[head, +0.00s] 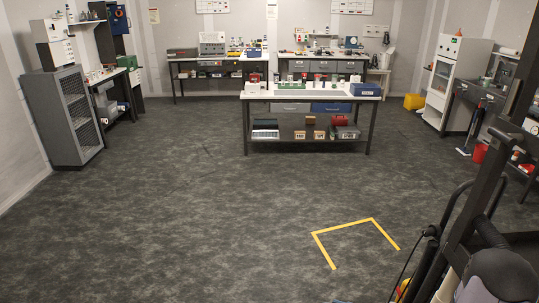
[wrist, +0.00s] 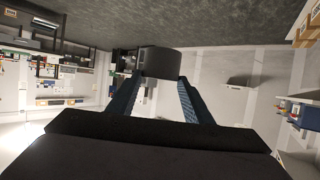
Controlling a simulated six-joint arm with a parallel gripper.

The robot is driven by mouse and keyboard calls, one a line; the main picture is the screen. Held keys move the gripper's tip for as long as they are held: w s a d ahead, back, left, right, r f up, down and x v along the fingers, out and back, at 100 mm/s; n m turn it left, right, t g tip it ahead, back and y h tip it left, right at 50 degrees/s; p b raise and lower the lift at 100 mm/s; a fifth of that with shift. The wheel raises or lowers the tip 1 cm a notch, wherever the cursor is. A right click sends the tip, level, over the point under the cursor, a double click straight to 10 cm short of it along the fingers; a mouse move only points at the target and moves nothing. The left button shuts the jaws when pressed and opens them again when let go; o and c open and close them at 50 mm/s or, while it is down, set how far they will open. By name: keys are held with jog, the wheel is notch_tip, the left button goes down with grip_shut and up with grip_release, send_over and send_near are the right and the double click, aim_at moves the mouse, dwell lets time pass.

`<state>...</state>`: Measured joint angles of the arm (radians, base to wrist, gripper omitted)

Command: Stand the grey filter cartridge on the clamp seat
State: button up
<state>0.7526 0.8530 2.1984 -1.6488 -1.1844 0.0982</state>
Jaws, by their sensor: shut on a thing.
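In the wrist view my gripper (wrist: 160,79) shows as two dark blue fingers, shut on a dark grey cylinder, which I take to be the grey filter cartridge (wrist: 161,61). The cartridge sits between the fingertips, held up in the air. It touches no surface that I can make out. The wrist picture is upside down, with the floor at its top. In the head view I cannot make out the gripper or the cartridge. I cannot pick out the clamp seat in either view.
In the head view a workbench (head: 257,97) with several small items stands at the back centre. A grey mesh cabinet (head: 75,118) is at the left, a white cabinet (head: 459,67) at the right. Yellow tape (head: 343,226) marks the floor. The middle floor is clear.

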jog(key=shift+n+g+y, duration=0.5)
jog(key=shift+n+g, duration=0.1)
jog(key=a, duration=0.1)
jog(key=s+a, duration=0.2)
jog(key=shift+a+f, duration=0.25)
jog(key=shift+a, duration=0.05)
